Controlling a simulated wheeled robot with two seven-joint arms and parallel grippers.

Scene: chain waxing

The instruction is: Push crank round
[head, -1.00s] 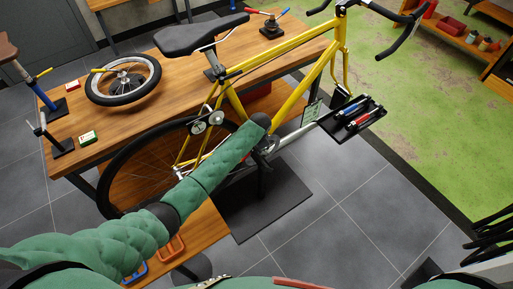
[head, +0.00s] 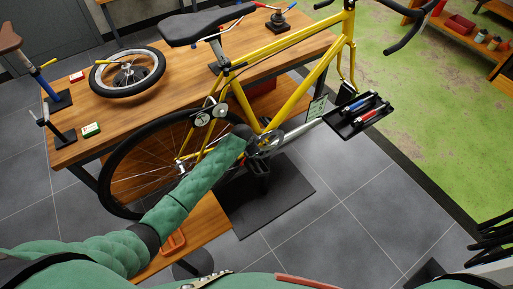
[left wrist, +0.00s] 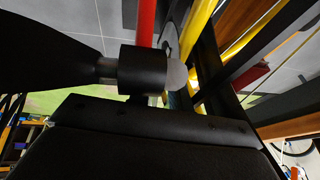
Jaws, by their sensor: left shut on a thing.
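The yellow bicycle (head: 292,94) stands upright on a stand in front of the workbench. Its crank and chainring (head: 268,144) are low on the frame, partly covered by my left arm. My left gripper (head: 247,134) is at the crank, on its left side in the head view. The gripper is shut on a part there, but its fingertips are mostly hidden by my own wrist. In the left wrist view a black cylinder (left wrist: 143,70) on a metal shaft lies close before the camera, near yellow frame tubes (left wrist: 203,32). My right gripper is not in view.
The workbench (head: 185,95) holds a loose wheel (head: 127,72) and small boxes. A black tray (head: 362,122) with red and blue tools is right of the crank. A dark mat (head: 285,195) lies below.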

